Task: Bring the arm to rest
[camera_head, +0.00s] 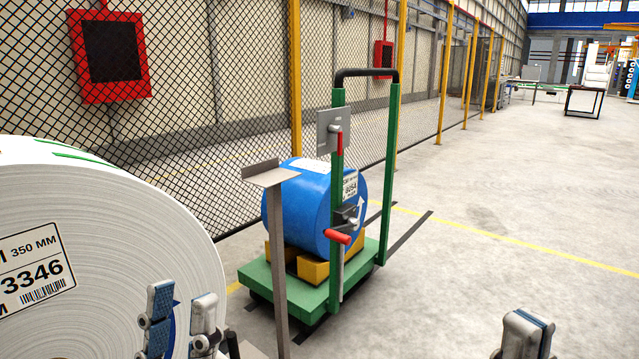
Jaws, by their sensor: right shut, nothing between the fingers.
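My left gripper (182,315) is at the bottom left, in front of the large white roll (110,215). Its two fingers stand upright with a gap between them, and part of the roll shows through the gap. I cannot tell whether they touch the roll. My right gripper (525,335) is at the bottom right edge over the bare floor. Only its tip shows, with the fingers together and nothing held. The rest of both arms is out of view.
A green cart (315,295) carries a blue roll (300,205) on yellow blocks (312,268). A grey post with a plate (270,175) stands before it. A mesh fence (225,70) runs behind. The floor (500,240) to the right is clear.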

